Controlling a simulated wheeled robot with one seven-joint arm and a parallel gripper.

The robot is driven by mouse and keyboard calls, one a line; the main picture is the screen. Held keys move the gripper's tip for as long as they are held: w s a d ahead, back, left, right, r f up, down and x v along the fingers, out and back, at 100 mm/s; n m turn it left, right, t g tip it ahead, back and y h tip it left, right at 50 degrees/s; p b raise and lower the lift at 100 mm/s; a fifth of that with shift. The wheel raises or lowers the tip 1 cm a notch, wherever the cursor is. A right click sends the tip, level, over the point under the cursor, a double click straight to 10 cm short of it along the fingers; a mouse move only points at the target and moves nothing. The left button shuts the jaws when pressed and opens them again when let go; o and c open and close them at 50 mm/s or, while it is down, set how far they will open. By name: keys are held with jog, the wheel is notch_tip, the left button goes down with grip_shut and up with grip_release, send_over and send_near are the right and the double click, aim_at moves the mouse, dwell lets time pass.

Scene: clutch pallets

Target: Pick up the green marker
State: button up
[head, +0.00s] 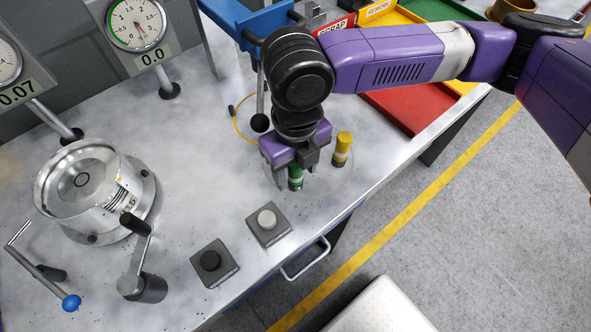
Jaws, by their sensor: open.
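The green marker (296,177) stands upright on the grey workbench, its upper part hidden under my gripper. My gripper (296,174) points down over it with its jaws open, and the marker shows between the two fingers in the head view. I cannot tell whether either finger touches it. A yellow marker (342,149) stands upright just to the right of my gripper, close to it.
Two square button boxes, one with a white button (268,224) and one with a black button (214,263), sit in front. A round metal fixture (90,190) and a lever (141,270) are at left. Coloured trays (405,109) lie behind.

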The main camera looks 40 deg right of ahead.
grip_shut()
dwell(0.4)
notch_tip(320, 180, up, 20)
dwell(0.6)
